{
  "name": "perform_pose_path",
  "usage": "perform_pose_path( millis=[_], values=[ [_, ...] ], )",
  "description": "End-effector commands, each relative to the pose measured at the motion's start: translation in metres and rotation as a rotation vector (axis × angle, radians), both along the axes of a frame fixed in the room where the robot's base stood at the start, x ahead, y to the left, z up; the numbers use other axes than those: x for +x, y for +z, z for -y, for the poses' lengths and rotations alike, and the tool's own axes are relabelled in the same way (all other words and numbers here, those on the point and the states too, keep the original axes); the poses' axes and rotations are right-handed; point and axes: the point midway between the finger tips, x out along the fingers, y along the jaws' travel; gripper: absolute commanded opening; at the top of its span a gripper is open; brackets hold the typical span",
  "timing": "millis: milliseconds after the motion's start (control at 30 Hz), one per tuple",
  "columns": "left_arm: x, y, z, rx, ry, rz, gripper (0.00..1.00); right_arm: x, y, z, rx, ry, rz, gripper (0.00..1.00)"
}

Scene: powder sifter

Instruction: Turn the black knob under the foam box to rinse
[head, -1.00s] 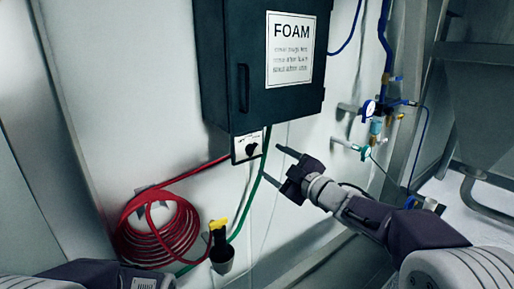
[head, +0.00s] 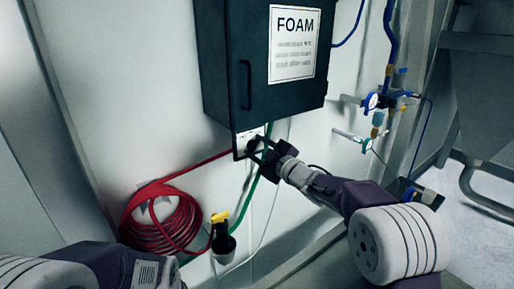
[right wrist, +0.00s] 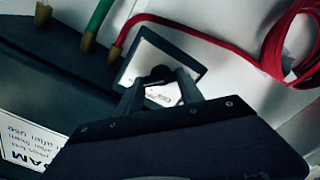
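The dark foam box (head: 235,95) hangs on the pale wall, with a FOAM label on its front. Under it is a small white plate (head: 240,141) with a dark frame, which also shows in the right wrist view (right wrist: 185,62). The black knob (right wrist: 161,73) sits on this plate. In the head view it is mostly covered by my gripper. My right gripper (head: 258,149) is at the plate with its fingers apart. In the right wrist view the fingers (right wrist: 159,88) are on either side of the knob; contact cannot be told. My left gripper is out of view.
A red hose coil (head: 160,222) hangs on the wall at lower left. A yellow-and-black spray nozzle (head: 221,235) is beside it. A green hose (head: 243,205) runs down below the plate. Blue pipes with gauges (head: 378,103) are at right.

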Motion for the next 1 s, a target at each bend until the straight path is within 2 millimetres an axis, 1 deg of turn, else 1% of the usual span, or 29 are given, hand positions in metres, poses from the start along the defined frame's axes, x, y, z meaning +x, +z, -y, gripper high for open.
perform_pose_path(
  millis=[167, 367, 700, 1000],
  values=[
    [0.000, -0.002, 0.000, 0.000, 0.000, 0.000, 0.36, 0.000, -0.001, 0.000, -0.006, 0.001, 0.004, 0.04],
    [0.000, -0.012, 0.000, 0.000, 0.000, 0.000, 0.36, -0.001, -0.003, -0.001, -0.055, 0.001, 0.041, 0.04],
    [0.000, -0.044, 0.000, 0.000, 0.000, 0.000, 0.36, -0.002, -0.006, -0.002, -0.267, 0.002, 0.196, 0.04],
    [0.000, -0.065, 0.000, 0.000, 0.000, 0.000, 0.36, -0.002, -0.006, -0.003, -0.461, 0.003, 0.334, 0.04]
  ],
)
